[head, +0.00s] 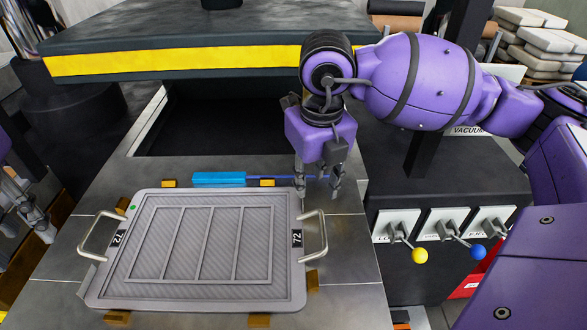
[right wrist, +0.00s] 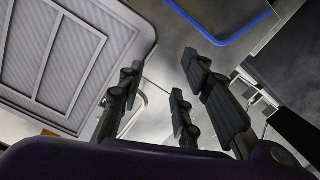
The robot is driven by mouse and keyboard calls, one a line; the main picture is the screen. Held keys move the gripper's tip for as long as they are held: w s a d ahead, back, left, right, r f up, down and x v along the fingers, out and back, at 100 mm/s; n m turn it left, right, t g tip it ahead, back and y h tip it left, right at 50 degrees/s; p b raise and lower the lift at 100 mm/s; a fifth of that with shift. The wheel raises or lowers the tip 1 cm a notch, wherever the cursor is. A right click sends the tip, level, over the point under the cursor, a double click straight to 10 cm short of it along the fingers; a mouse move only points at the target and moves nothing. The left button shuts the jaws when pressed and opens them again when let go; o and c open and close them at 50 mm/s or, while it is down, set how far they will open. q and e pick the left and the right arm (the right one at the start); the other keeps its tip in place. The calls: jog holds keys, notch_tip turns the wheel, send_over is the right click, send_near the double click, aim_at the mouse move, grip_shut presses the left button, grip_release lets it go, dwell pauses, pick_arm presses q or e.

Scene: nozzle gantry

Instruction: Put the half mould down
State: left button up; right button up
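The half mould is a grey ribbed plate (head: 147,290) marked 72, with a metal handle at each side. It lies flat on the steel table (head: 345,262), among small yellow-orange blocks. My right gripper (head: 318,190) points down just beyond its right handle (head: 323,236), apart from it as far as I can tell. In the right wrist view the right gripper's fingers (right wrist: 185,95) are spread with nothing between them, and the mould (right wrist: 62,60) shows at the upper left. My left gripper (head: 22,208) is at the left edge, beside the table, partly cut off; its finger opening is unclear.
A blue bar with a thin rod (head: 219,179) lies behind the mould. A large dark platen with a yellow stripe (head: 170,63) overhangs the back. At right stands a dark cabinet with levers, one with a yellow knob (head: 420,256) and one with a blue knob (head: 479,252).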

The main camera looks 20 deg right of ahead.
notch_tip(320, 180, up, 12)
jog(key=s, duration=0.1)
jog(key=shift+a, duration=0.15)
jog(key=shift+s, duration=0.15)
dwell(0.5)
